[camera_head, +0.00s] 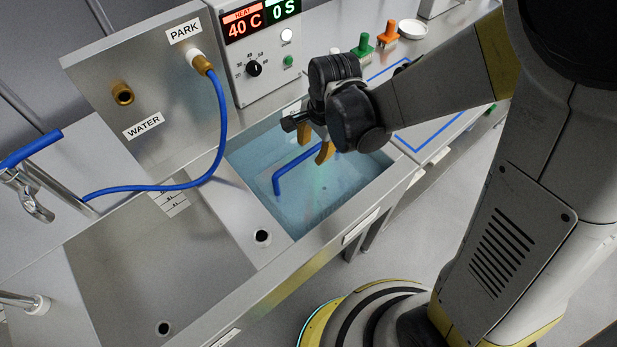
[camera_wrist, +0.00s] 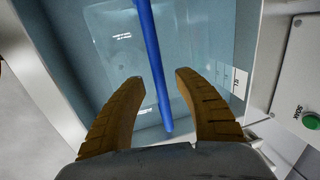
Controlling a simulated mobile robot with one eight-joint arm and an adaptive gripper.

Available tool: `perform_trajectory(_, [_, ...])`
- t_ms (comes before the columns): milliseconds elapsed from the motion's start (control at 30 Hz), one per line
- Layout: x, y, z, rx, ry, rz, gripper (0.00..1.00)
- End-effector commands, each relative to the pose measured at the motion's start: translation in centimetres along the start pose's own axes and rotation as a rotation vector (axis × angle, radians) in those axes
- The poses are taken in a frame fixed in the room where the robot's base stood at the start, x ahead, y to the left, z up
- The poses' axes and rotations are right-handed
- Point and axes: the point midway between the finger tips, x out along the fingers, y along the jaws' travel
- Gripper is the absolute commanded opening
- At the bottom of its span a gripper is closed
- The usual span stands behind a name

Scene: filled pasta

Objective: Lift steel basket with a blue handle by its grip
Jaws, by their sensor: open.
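The basket's blue handle (camera_head: 293,168) stands in the bath at the middle of the head view. In the wrist view the blue handle (camera_wrist: 152,40) runs as a long bar between my two tan fingers. The basket's body is only a faint pale shape under the blue-tinted water. My gripper (camera_head: 315,146) is above the bath at the handle's upper right end, pointing down. In the wrist view my gripper (camera_wrist: 157,78) is open, one finger on each side of the bar with gaps showing. My gripper and wrist hide part of the handle in the head view.
The bath's steel rim (camera_head: 335,240) surrounds the water. A control box (camera_head: 262,45) reading 40 C stands behind it. A blue hose (camera_head: 218,125) hangs from the panel at left. Green (camera_head: 363,45) and orange (camera_head: 389,35) grips stand on the counter behind my arm.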

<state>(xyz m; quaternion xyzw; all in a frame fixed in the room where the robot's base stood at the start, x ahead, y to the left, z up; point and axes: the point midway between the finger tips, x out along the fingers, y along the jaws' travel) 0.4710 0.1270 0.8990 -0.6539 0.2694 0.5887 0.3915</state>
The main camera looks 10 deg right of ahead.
Motion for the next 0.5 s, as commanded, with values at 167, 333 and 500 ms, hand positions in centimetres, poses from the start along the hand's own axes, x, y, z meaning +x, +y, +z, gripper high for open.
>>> perform_trajectory(167, [1.43, 0.02, -0.01, 0.0, 0.0, 0.0, 0.39])
perform_trajectory(333, [1.27, 0.01, -0.01, 0.0, 0.0, 0.0, 0.32])
perform_trajectory(500, [1.27, 0.01, 0.0, 0.0, 0.0, 0.0, 0.0])
